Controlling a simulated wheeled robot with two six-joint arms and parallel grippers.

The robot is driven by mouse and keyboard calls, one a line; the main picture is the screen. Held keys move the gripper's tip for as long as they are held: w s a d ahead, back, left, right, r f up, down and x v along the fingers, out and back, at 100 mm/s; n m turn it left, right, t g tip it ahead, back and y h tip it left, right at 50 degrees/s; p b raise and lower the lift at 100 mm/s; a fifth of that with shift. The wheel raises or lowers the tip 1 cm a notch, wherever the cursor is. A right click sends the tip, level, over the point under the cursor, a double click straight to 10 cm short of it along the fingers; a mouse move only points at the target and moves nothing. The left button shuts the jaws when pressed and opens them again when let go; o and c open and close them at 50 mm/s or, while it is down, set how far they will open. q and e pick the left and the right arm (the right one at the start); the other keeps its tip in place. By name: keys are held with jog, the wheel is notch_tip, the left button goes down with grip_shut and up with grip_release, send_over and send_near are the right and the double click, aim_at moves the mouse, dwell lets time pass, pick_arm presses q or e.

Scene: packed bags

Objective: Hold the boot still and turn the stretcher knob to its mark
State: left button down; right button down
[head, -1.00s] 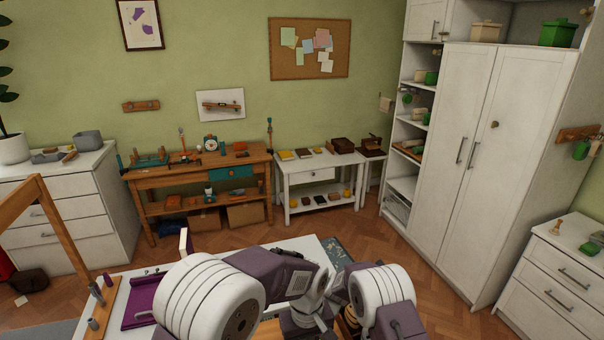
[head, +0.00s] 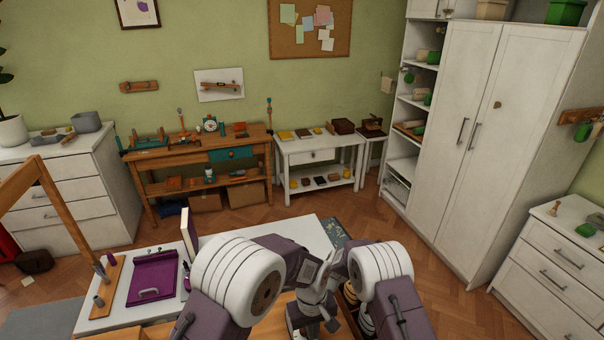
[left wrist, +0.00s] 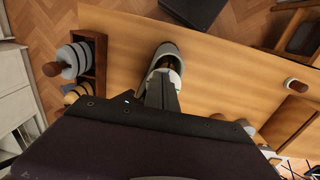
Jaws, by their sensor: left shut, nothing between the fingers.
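In the left wrist view a shoe-like thing (left wrist: 166,56) with a pale rim and dark brown inside stands on a wooden bench top. It looks like the boot, but my fingers cover its near part. My left gripper (left wrist: 162,90) is shut and empty, its dark fingers reaching over or against this thing; I cannot tell whether they touch it. In the head view the left gripper (head: 318,308) is low in the middle, partly hidden by my arms. I cannot make out the stretcher knob or its mark. My right gripper does not show clearly in either view.
In the left wrist view a wooden rack (left wrist: 88,65) with grey rollers stands left on the bench top (left wrist: 120,50). In the head view a purple tray (head: 154,276) lies on the near white table (head: 120,298). Wooden workbench (head: 165,165) and white cabinet (head: 490,120) stand behind.

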pick_arm(q)
jog(key=shift+w+a, duration=0.45)
jog(key=shift+w, duration=0.05)
dwell(0.8)
jog(key=shift+s+a, duration=0.25)
jog(key=shift+a, duration=0.4)
dwell(0.5)
jog(key=shift+s, duration=0.4)
notch_tip(320, 180, up, 6)
dwell(0.5)
jog(key=shift+a, duration=0.1)
